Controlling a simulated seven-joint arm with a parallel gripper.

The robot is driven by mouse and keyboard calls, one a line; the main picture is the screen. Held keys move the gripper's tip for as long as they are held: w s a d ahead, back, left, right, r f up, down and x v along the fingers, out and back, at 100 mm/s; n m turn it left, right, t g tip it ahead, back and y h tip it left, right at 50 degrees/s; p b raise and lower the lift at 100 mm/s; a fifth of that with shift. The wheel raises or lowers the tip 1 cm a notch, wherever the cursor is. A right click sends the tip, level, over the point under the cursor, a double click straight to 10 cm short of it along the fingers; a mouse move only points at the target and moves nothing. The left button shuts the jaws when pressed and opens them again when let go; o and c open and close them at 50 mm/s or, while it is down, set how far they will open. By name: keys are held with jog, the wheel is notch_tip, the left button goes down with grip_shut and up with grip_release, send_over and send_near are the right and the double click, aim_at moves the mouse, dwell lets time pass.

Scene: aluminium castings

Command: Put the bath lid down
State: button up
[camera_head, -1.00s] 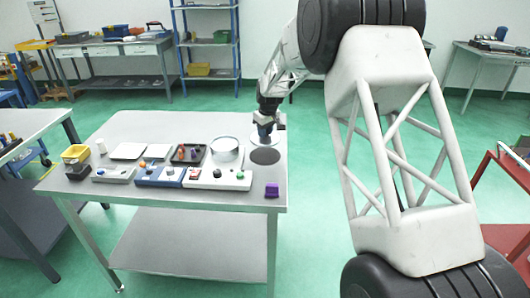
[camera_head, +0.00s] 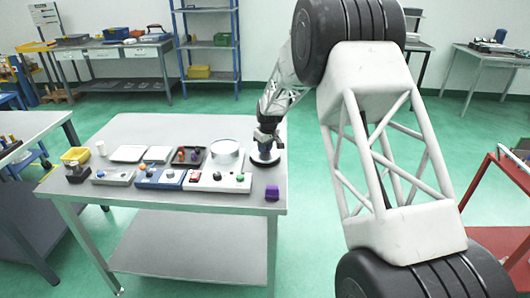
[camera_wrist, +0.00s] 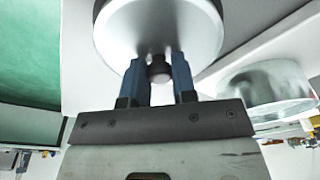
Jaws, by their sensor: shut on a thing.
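The bath lid is a pale, shiny round disc with a dark knob; it fills the top of the wrist view (camera_wrist: 120,28). My gripper (camera_wrist: 158,66) is shut on the knob, with one blue finger on each side. In the head view my gripper (camera_head: 266,143) is at the right end of the table, over a dark round patch (camera_head: 266,163). The lid is hard to make out there, and I cannot tell whether it touches the patch. The bath, a round metal vessel (camera_head: 225,150), stands just left of my gripper and also shows in the wrist view (camera_wrist: 268,88).
A white control box (camera_head: 215,181) and a blue one (camera_head: 160,180) line the table front. A purple block (camera_head: 272,193) sits near the front right corner. A dark tray (camera_head: 188,157) with small parts lies left of the bath. The table's right edge is close to my gripper.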

aim_at(268, 154)
jog(key=shift+f, duration=0.95)
jog(key=shift+f, duration=0.15)
jog(key=o, duration=0.9)
jog(key=shift+o, duration=0.2)
notch_tip(268, 154, up, 12)
jog(key=s+d, duration=0.1)
jog(key=shift+s+d, duration=0.1)
